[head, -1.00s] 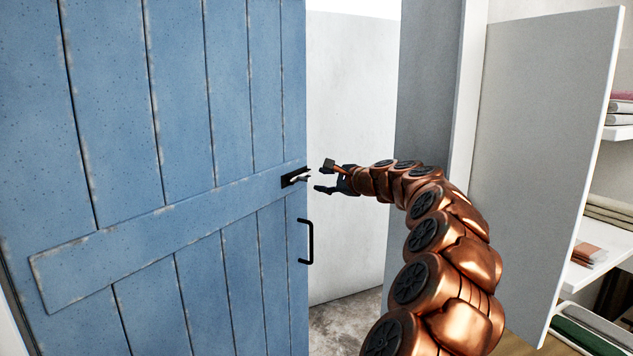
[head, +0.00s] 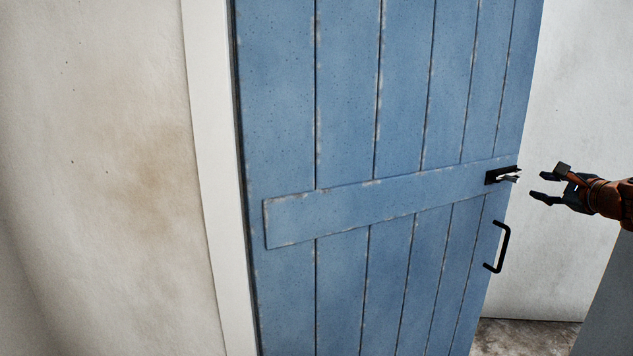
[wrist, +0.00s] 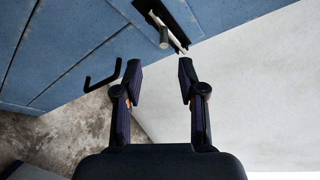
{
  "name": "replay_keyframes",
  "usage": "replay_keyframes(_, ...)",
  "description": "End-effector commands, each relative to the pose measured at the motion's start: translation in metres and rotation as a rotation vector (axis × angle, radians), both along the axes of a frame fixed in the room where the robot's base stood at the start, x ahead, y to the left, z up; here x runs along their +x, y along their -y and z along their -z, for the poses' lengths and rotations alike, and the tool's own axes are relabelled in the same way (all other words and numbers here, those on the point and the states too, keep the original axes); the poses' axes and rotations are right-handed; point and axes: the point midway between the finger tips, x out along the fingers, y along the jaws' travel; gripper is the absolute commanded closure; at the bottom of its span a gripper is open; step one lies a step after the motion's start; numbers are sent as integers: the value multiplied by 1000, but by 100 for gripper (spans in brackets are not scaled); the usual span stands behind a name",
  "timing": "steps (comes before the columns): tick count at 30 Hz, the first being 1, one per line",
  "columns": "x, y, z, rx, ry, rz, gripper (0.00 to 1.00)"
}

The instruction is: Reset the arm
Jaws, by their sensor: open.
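My gripper (head: 548,182) is at the right in the head view, open and empty. Its fingers point left toward the latch (head: 502,176) on the edge of a blue plank door (head: 345,270), with a gap between them. In the wrist view, the two open fingers (wrist: 160,85) stand apart, and the latch (wrist: 165,35) lies beyond them. Most of my arm is outside the head view.
The door stands open. A black pull handle (head: 503,247) is below the latch; it also shows in the wrist view (wrist: 103,78). A white frame (head: 218,200) and stained wall (head: 95,180) are at left. A pale wall (head: 570,90) and rough floor (head: 520,338) show beyond the door.

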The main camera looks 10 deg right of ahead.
Motion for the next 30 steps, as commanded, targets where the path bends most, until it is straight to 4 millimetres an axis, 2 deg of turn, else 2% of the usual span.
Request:
replay_keyframes(2,6,-18,-1,-17,-12,-36,60)
replay_keyframes(5,18,-59,-1,-64,-41,-120,60)
replay_keyframes(10,32,-161,9,-188,-122,-330,60)
replay_keyframes(13,31,-222,21,-270,-174,-461,60)
replay_keyframes(16,20,-282,34,-360,-225,-599,60)
replay_keyframes(21,-17,-374,67,-532,-320,-836,60)
replay_keyframes(23,-35,-403,81,-595,-355,-923,60)
replay_keyframes(24,-50,-420,92,-636,-383,-984,60)
replay_keyframes(27,-92,-458,118,-748,-448,-1134,60)
replay_keyframes(29,-119,-475,135,-819,-490,-1221,60)
replay_keyframes(30,-139,-484,146,-864,-519,-1281,60)
